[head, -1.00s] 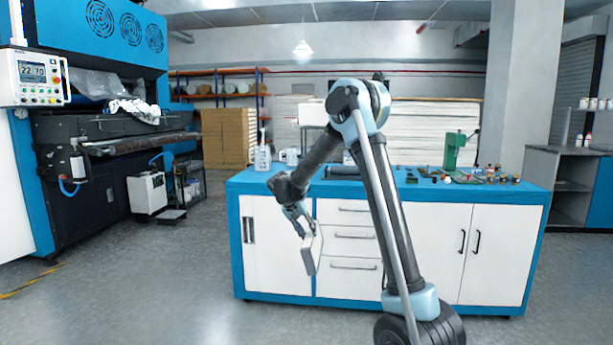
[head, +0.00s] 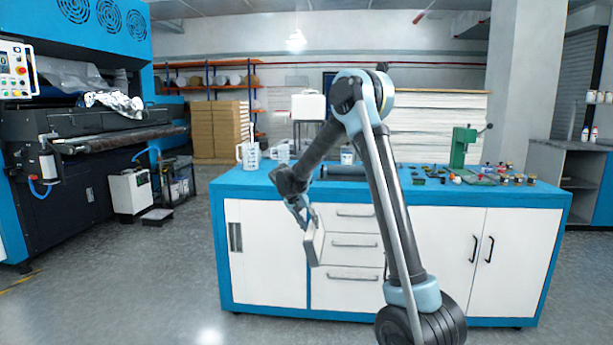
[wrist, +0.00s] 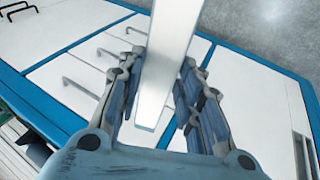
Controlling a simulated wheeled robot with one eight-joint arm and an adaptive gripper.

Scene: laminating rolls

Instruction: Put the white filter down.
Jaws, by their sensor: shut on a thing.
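The white filter (head: 312,246) is a flat white slab with a grey edge. My gripper (head: 305,217) is shut on it and holds it tilted in the air in front of the workbench drawers, below the level of the bench top. In the wrist view the filter (wrist: 168,60) runs up from between the two fingers (wrist: 158,95) and leaves the top of the picture. The fingers lie along both its sides.
The blue-edged workbench (head: 250,188) has white doors and drawers. Its top holds jugs (head: 249,155) on the left, a dark cylinder (head: 343,172), and a green press (head: 461,148) with small parts on the right. The front left top is bare.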

